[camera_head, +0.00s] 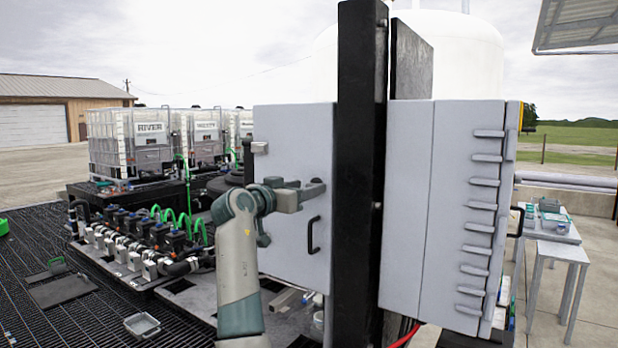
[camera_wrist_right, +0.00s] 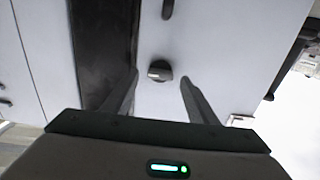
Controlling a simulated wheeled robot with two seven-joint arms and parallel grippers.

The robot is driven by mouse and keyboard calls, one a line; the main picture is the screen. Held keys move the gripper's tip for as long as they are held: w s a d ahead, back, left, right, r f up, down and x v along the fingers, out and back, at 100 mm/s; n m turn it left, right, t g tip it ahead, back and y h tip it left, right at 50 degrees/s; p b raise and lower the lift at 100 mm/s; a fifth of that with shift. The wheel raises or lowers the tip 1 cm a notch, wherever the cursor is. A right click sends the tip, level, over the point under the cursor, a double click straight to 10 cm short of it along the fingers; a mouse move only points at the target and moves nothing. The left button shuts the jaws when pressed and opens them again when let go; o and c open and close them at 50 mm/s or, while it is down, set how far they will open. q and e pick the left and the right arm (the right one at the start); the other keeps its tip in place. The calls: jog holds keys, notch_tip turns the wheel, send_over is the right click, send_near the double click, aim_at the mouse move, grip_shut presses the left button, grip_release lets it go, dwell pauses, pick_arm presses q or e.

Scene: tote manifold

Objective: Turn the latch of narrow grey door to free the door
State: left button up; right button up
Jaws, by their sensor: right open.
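The narrow grey door (camera_head: 290,140) is the pale panel left of the black post, and it looks closed. In the right wrist view its face (camera_wrist_right: 210,50) carries a dark round latch knob (camera_wrist_right: 158,70) with a light bar lying roughly level across it. My right gripper (camera_head: 304,194) is in front of the door, above its black handle (camera_head: 313,235). In the wrist view its two fingers are apart, one on each side of the latch, with nothing held. I cannot tell how far the tips are from the panel. The latch is not clear in the head view. My left gripper is not in view.
A tall black post (camera_head: 360,160) stands close beside the door. Right of it is a wider grey cabinet (camera_head: 410,200) with several hinge-like fittings. A valve manifold (camera_head: 150,235) and caged totes (camera_head: 130,150) lie left. A small table (camera_head: 550,235) stands far right.

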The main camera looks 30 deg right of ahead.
jog(key=shift+p+x, duration=0.35)
jog(key=shift+x, duration=0.7)
jog(key=c, duration=1.1)
jog(key=shift+o, duration=0.2)
